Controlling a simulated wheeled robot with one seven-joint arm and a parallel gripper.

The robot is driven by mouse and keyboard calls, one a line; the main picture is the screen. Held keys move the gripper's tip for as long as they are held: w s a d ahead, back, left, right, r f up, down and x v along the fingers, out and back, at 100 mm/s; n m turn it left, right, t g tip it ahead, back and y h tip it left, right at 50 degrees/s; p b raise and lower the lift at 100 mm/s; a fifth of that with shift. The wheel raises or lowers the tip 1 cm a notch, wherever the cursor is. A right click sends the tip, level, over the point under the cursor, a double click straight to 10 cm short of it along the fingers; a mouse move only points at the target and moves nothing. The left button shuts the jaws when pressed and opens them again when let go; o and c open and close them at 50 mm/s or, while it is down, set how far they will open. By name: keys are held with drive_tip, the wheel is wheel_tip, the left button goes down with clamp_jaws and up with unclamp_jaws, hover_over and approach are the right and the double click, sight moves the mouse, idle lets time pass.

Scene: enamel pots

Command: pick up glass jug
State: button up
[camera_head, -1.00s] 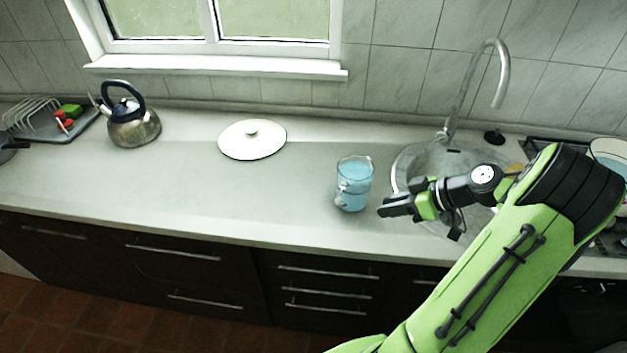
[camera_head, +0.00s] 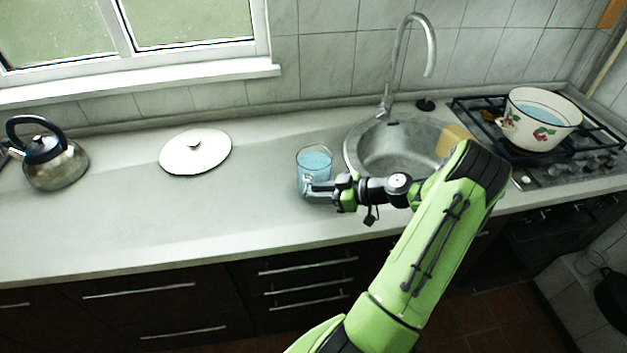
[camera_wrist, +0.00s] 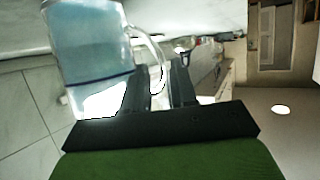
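The glass jug (camera_head: 313,162) stands upright on the counter, left of the sink, with blue contents visible through its clear wall. In the wrist view the jug (camera_wrist: 92,45) fills the upper left, and its curved handle (camera_wrist: 157,56) reaches between my two fingers. My gripper (camera_head: 314,188) is at the jug's front right side in the head view, overlapping its lower part. In the wrist view the fingers of my gripper (camera_wrist: 160,82) are apart, one on each side of the handle, with a gap showing. Whether a finger touches the jug cannot be told.
A white lid (camera_head: 195,152) lies on the counter left of the jug, and a kettle (camera_head: 54,164) stands farther left. The sink (camera_head: 395,148) with its tall tap is to the right. An enamel pot (camera_head: 539,120) sits on the hob (camera_head: 480,112). The counter's front left is clear.

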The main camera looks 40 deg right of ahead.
sight(304, 193)
drive_tip(key=x, duration=0.4)
drive_tip(key=shift+w+a, duration=0.2)
drive_tip(key=shift+w, duration=0.15)
drive_tip(key=shift+s, duration=0.1)
drive_tip(key=shift+c, duration=0.4)
clamp_jaws()
drive_tip(key=shift+f, duration=0.1)
idle(0.5)
